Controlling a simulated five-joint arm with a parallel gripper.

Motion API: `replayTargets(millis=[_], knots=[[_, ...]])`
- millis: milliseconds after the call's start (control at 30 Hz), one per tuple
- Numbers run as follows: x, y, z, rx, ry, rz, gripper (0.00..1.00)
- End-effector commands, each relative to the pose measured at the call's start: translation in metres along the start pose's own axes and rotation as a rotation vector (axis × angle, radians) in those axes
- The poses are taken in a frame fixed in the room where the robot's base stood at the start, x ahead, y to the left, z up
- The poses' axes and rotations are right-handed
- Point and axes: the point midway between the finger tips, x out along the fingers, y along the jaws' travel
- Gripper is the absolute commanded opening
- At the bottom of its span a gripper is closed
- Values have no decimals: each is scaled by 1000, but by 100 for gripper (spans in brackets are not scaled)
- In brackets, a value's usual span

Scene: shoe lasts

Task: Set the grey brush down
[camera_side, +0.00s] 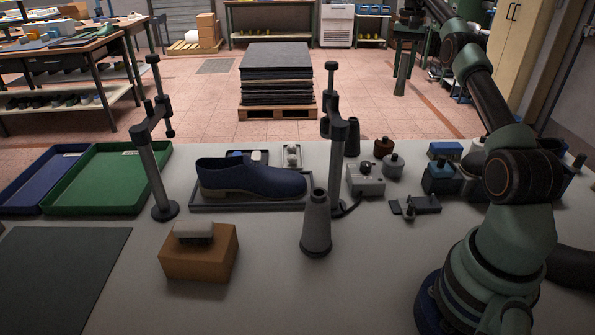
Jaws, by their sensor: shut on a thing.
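A small light-grey piece (194,231) with a darker underside lies on top of a brown block (198,260) at the front left of the bench. It could be a grey brush, but I cannot tell for sure. No other clear brush shows on the bench (270,300).
A blue shoe (250,179) sits on a dark tray between two upright stands (154,165) (337,165). A grey cone (316,228) stands in front of the right stand. A green tray (95,178) and a dark mat (62,270) lie left. The front middle is bare.

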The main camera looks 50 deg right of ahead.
Motion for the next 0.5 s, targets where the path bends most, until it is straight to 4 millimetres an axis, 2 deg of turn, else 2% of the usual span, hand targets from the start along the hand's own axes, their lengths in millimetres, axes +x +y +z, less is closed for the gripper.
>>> replayTargets(millis=[267, 500], knots=[[1, -34, 13, -60, 0, 0, 0], [3, -76, 32, -135, 1, 0, 0]])
